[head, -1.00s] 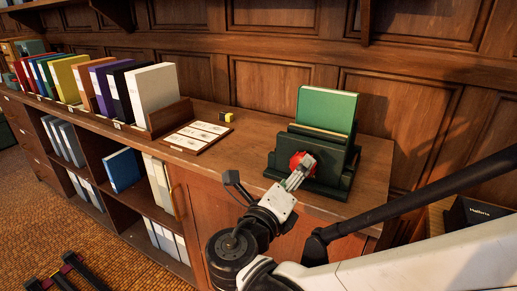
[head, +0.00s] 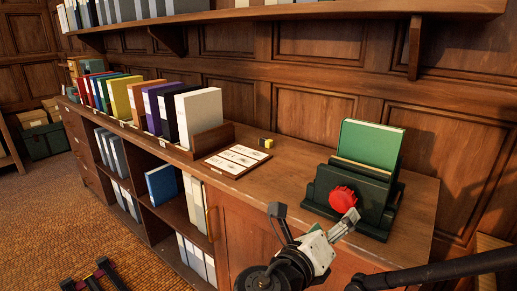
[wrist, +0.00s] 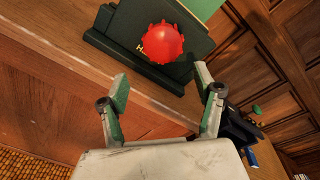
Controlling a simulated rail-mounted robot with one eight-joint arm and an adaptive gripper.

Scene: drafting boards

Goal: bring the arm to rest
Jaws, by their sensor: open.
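My gripper (head: 345,225) is open and empty, in front of the cabinet top's front edge. In the wrist view my gripper (wrist: 161,84) shows two spread fingers with green pads and nothing between them. A red scalloped knob (head: 342,199) is on the front of a dark green holder (head: 376,222). The knob (wrist: 163,43) lies beyond the fingertips in the wrist view, clear of them. A green book (head: 371,143) stands upright in the holder.
A row of coloured binders (head: 135,100) ends at a wooden bookend (head: 210,142). A card board (head: 237,160) and a small yellow-black block (head: 266,142) lie on the cabinet top (head: 290,180). A shelf (head: 300,11) runs overhead. Carpeted floor (head: 40,215) is open at left.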

